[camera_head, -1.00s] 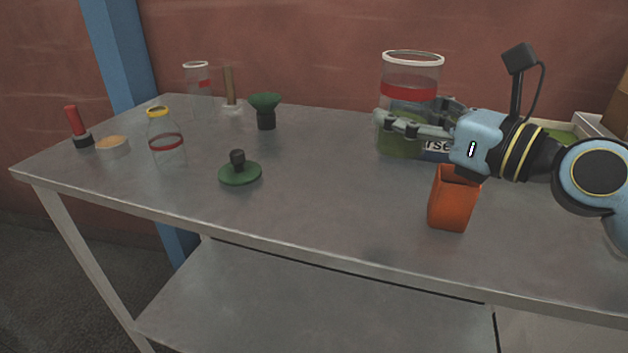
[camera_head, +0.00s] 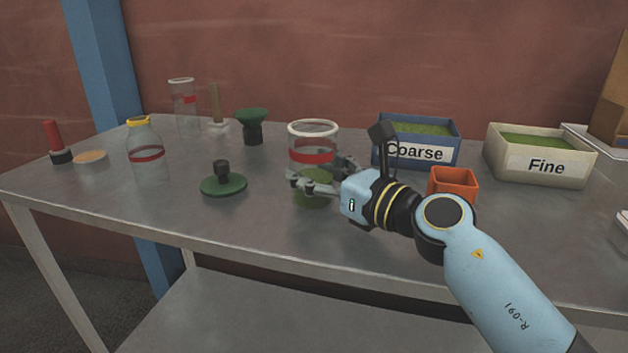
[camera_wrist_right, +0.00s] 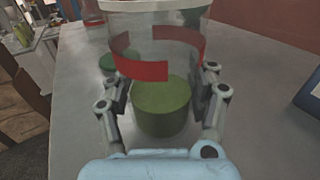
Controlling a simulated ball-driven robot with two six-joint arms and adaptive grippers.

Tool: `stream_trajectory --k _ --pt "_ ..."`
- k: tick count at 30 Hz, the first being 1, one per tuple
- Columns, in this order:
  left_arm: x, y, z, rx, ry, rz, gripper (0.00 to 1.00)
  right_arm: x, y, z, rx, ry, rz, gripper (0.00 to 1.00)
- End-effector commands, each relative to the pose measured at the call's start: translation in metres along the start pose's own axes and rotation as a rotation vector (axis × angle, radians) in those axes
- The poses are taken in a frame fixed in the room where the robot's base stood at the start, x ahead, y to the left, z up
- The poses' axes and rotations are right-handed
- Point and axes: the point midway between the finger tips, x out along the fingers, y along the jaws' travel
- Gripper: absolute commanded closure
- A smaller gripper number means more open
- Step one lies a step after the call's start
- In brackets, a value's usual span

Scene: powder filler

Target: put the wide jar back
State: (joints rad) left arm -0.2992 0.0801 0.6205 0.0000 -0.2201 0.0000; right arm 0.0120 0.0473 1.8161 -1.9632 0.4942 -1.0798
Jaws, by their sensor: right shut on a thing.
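The wide jar (camera_head: 314,150) is clear, with a white rim, a red band and green powder in its lower part. It is upright at the middle of the table in the head view. My right gripper (camera_head: 318,182) is shut around its lower half. In the right wrist view the jar (camera_wrist_right: 160,50) stands between the two fingers of my right gripper (camera_wrist_right: 165,100), with the green powder below the red band. I cannot tell whether its base touches the table. My left gripper is not in view.
Left of the jar are a green lid with a knob (camera_head: 223,181), a dark green funnel (camera_head: 251,124), a yellow-rimmed jar (camera_head: 146,150) and a narrow clear jar (camera_head: 183,100). Right are the Coarse bin (camera_head: 416,152), an orange cup (camera_head: 453,184) and the Fine bin (camera_head: 541,165).

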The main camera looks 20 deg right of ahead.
Motion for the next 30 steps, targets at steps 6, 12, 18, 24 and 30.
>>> stream_trajectory --k 6,12,18,24,30 --pt "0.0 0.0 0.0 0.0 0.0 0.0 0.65 0.0 0.0 0.0 0.0 -0.002 0.0 0.8" --pt "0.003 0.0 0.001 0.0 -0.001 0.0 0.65 0.0 0.0 -0.004 0.0 -0.001 0.0 0.39" --pt "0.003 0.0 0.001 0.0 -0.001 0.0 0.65 0.0 0.0 -0.004 0.0 -0.001 0.0 0.17" --pt "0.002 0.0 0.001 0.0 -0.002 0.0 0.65 0.0 0.0 -0.004 0.0 -0.001 0.0 0.17" --pt "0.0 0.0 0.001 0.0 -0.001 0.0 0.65 -0.012 -0.001 -0.002 -0.003 0.003 -0.001 0.17"
